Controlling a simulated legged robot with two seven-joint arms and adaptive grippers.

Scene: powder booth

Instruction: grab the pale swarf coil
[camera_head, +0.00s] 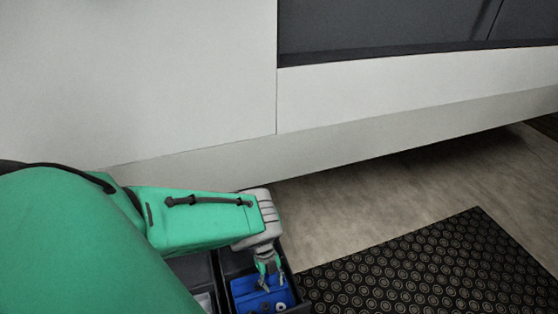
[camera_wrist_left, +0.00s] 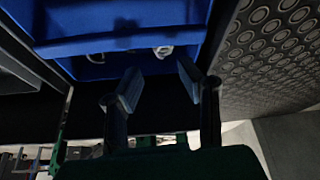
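My left gripper (camera_head: 267,284) reaches down over a blue bin (camera_head: 243,287) at the bottom of the head view. In the left wrist view my left gripper (camera_wrist_left: 158,82) has its two fingers apart with nothing between them. The blue bin (camera_wrist_left: 120,43) lies ahead of the fingertips. A small pale curled piece (camera_wrist_left: 163,51), likely the pale swarf coil, shows in the bin just past the gap between the fingers, apart from them. Another small pale piece (camera_wrist_left: 95,57) is partly hidden at the bin's rim. In the head view a small ring-like piece (camera_head: 281,306) lies in the bin. My right gripper is out of view.
A dark tray (camera_head: 298,295) surrounds the blue bin. A black mat with round studs (camera_head: 430,265) lies on the floor to the right. A large pale cabinet wall (camera_head: 200,150) stands behind my arm. The grey floor (camera_head: 350,205) between them is clear.

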